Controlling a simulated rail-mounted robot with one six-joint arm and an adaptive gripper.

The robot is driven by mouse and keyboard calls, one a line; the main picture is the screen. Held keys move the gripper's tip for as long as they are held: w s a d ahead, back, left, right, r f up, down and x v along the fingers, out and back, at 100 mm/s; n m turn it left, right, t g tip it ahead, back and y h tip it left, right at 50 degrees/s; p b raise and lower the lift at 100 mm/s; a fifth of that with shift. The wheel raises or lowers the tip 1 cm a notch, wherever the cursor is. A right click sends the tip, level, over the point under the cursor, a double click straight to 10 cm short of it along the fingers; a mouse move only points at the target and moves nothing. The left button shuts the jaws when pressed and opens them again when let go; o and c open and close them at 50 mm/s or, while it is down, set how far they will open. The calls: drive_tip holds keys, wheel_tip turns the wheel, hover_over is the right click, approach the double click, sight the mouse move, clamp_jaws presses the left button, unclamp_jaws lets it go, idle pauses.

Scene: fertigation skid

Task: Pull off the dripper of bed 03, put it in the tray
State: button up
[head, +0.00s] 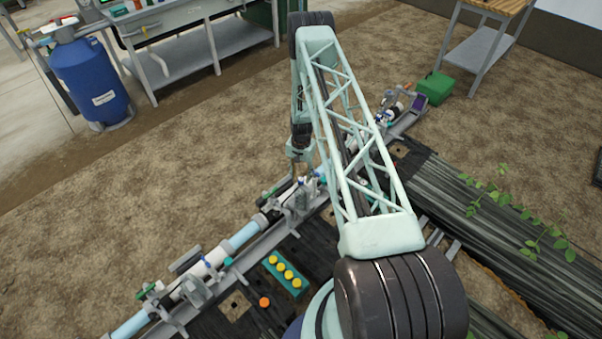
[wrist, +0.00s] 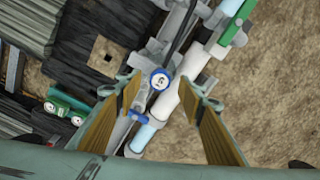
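My gripper (wrist: 162,84) is open over the pipe line in the wrist view, one finger on each side. Between the fingertips, in the picture, is a round white disc with a blue rim (wrist: 159,79) and a small dark mark; I cannot read it or tell whether it belongs to the bed 03 dripper. A small blue fitting (wrist: 138,113) lies just below it. Nothing is visibly held. In the head view my gripper (head: 301,158) points down near the middle of the pipe line, partly hidden by my arm. I cannot identify the tray with certainty.
The light blue and white pipe (head: 243,236) runs diagonally along a grey rail with clamps and valves. A teal block with several yellow caps (head: 285,272) and an orange round piece (head: 264,302) lie beside it. A green box (head: 435,88) sits at the far end.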

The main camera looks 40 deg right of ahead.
sight(301, 179)
drive_tip(key=shift+f, duration=1.5)
drive_tip(key=c, duration=0.9)
drive_tip(key=shift+o, duration=0.3)
drive_tip(key=shift+c, duration=1)
drive_tip(key=shift+r, duration=0.25)
drive_tip(key=shift+r, duration=1.15)
